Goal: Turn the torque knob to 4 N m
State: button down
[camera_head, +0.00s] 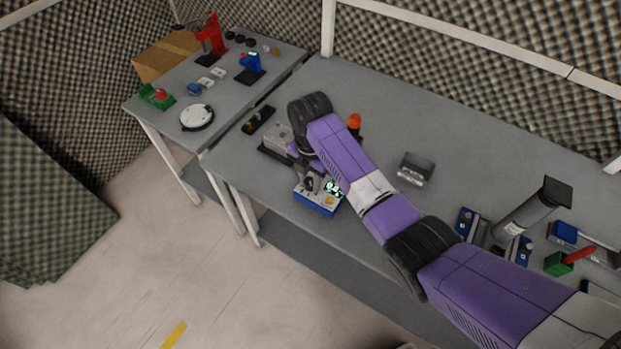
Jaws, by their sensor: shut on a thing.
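The torque unit is a small blue box (316,205) with a pale top, near the front edge of the grey bench. A lit green-on-black display (333,188) on it seems to read about 0.45, but the digits are small and partly unclear. A yellow button (329,200) sits below the display. My gripper (309,182) points down at the dark knob (308,187) at the left of the box top and is shut on it. The fingers cover much of the knob, so its pointer and any scale marks cannot be made out.
A grey device (278,138) stands just behind my gripper, with an orange-topped item (354,122) to the right. A grey block (415,168) lies right of my arm. Several tools crowd the bench's right end. A second table (236,103) at left holds a red press (211,38).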

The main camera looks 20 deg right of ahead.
aim_at(310, 181)
jog(key=shift+r+n, duration=0.1)
jog(key=shift+n, duration=2.1)
jog(key=c, duration=1)
grip_release()
jog(key=shift+c, duration=0.2)
notch_tip(310, 181, up, 8)
jog(key=shift+f+b, duration=0.15)
jog(key=shift+b, duration=0.55)
